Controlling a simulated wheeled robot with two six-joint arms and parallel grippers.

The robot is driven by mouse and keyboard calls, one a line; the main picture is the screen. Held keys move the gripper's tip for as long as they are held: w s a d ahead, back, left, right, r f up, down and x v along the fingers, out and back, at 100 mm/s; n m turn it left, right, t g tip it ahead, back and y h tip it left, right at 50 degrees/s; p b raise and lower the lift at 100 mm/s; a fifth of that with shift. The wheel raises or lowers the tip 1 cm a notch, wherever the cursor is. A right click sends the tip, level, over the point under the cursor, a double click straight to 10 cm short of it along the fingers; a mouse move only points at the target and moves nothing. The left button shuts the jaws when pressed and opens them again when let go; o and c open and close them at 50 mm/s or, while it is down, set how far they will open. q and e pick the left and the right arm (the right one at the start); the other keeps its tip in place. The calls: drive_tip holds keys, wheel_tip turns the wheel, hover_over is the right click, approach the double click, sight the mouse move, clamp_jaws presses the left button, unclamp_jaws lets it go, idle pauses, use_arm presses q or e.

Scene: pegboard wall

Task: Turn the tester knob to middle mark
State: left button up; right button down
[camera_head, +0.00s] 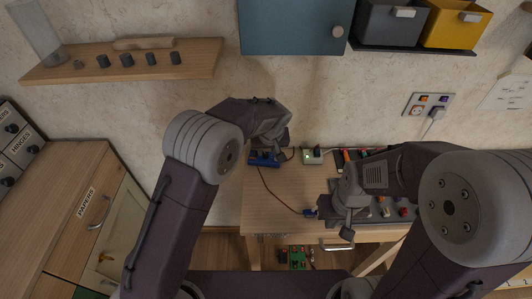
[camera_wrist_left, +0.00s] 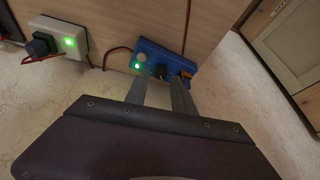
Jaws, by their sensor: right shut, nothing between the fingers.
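A blue box (camera_head: 262,158), which looks like the tester, sits on the workbench against the wall. In the left wrist view the blue box (camera_wrist_left: 180,62) carries a dark knob (camera_wrist_left: 160,71), a grey round part, a lit green lamp and an orange-red part. My left gripper (camera_wrist_left: 159,84) points at the box, its two fingers apart on either side of the knob. Whether they touch it I cannot tell. In the head view my left gripper (camera_head: 277,152) hides part of the box. The knob's marks are too small to read. My right gripper (camera_head: 347,235) is shut and empty over the bench.
A white box (camera_head: 312,156) with a green lamp and dark knob stands beside the blue box. A brown cable runs across the bench (camera_head: 262,213) to a small blue connector (camera_head: 310,212). Trays with tools and parts lie to the right. A shelf (camera_head: 128,62) hangs above left.

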sight(266, 155)
use_arm(q)
drive_tip(key=shift+w+f, duration=0.25)
drive_tip(key=shift+f, duration=0.45)
drive_tip(key=shift+w+a+f, duration=0.15)
drive_tip(key=shift+w+f, duration=0.1)
drive_tip(key=shift+f, duration=0.2)
clamp_jaws()
